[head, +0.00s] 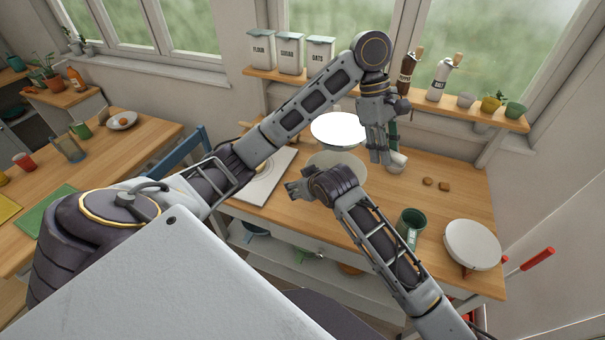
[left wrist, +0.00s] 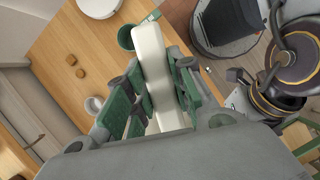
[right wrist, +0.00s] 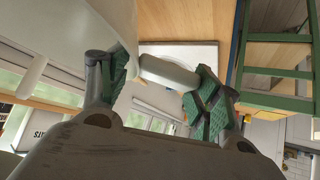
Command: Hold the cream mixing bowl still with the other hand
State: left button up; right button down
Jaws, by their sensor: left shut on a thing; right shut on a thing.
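My left gripper (head: 380,158) points down beside the bowl's right edge. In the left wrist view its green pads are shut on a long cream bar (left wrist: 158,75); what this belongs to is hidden. My right gripper (head: 293,189) is in front of the bowl, pointing left. In the right wrist view the bowl's curved wall (right wrist: 65,30) is beside one finger, and a rounded cream piece sits between the pads.
A white cup (head: 397,163) stands close to my left fingers. A green mug (head: 410,225) and a round white dish (head: 472,245) are at the right. A pale board (head: 262,180) lies left of my right gripper. Two brown pieces (head: 436,184) lie on otherwise clear wood.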

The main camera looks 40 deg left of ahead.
pick_arm(q)
jog(key=shift+f+b, duration=0.3)
pick_arm(e)
jog(key=shift+f, duration=0.95)
pick_arm(q)
jog(key=shift+f, duration=0.1)
pick_arm(e)
jog(key=shift+f, duration=0.3)
pick_arm(q)
jog(key=shift+f+b, duration=0.65)
jog(key=shift+b, duration=0.1)
pick_arm(e)
jog(key=shift+f, duration=2.1)
pick_arm(q)
jog(key=shift+r+p, duration=0.3)
jog(key=shift+r, duration=0.05)
pick_arm(e)
jog(key=shift+s+f, duration=0.1)
jog(key=shift+f, duration=0.2)
jog(key=shift+c, duration=1.7)
grip_release()
jog(key=shift+r, duration=0.1)
jog(key=shift+r, duration=0.1)
